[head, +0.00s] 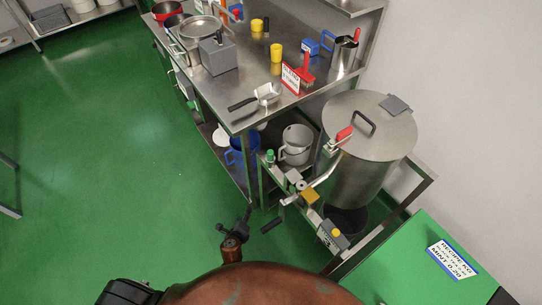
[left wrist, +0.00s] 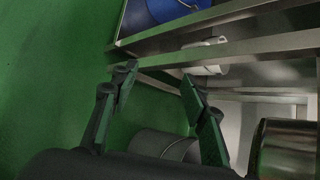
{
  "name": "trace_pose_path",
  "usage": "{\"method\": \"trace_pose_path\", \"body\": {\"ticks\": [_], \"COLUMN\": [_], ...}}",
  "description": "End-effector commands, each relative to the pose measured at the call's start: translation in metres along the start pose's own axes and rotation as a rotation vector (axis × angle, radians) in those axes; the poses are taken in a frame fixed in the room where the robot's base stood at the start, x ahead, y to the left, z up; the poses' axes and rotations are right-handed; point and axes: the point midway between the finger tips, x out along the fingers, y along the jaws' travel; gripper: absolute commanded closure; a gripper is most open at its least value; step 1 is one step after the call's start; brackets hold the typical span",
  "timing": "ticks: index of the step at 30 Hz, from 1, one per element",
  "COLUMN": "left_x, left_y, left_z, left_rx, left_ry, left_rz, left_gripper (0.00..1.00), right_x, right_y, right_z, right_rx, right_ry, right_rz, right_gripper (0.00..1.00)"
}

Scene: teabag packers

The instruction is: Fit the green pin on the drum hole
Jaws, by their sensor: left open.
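The steel drum (head: 362,172) stands on a low metal stand at the right, with its round lid on and a red-handled part on its side. A small green-topped piece (head: 270,156) stands upright on the stand's left end; it looks like the green pin. I cannot make out the drum hole. My left gripper (head: 259,219) is in front of the stand, below and apart from the green piece. In the left wrist view its fingers (left wrist: 158,74) are spread with nothing between them. The green pin is not clear in that view. My right gripper is not in view.
A steel table (head: 240,95) with pots, yellow cups and a red sign holder stands behind. Its lower shelf holds a blue bucket (head: 241,150) and a metal pot (head: 296,143). A green-topped surface (head: 410,270) is at the lower right. The green floor at left is clear.

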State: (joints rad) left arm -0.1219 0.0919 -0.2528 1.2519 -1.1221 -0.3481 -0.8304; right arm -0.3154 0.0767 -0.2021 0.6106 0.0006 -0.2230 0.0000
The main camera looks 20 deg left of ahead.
Motion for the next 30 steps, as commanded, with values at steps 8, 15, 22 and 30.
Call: {"method": "trace_pose_path", "body": {"ticks": [8, 15, 22, 30], "left_x": [-0.06, -0.09, -0.072, -0.042], "left_y": [-0.23, -0.289, -0.303, -0.324], "left_z": [0.075, 0.093, 0.1, 0.11], "left_rx": [0.717, 0.906, 0.907, 0.906], "left_ry": [-0.403, -0.565, -0.565, -0.564], "left_rz": [-0.316, -0.361, -0.362, -0.361], "left_gripper": [0.59, 0.59, 0.59, 0.59], "right_x": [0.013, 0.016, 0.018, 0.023], "right_y": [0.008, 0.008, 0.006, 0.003], "right_z": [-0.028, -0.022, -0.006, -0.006], "right_rx": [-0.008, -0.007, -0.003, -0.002], "right_ry": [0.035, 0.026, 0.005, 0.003], "right_rz": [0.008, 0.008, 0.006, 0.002], "right_gripper": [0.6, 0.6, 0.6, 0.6]}}
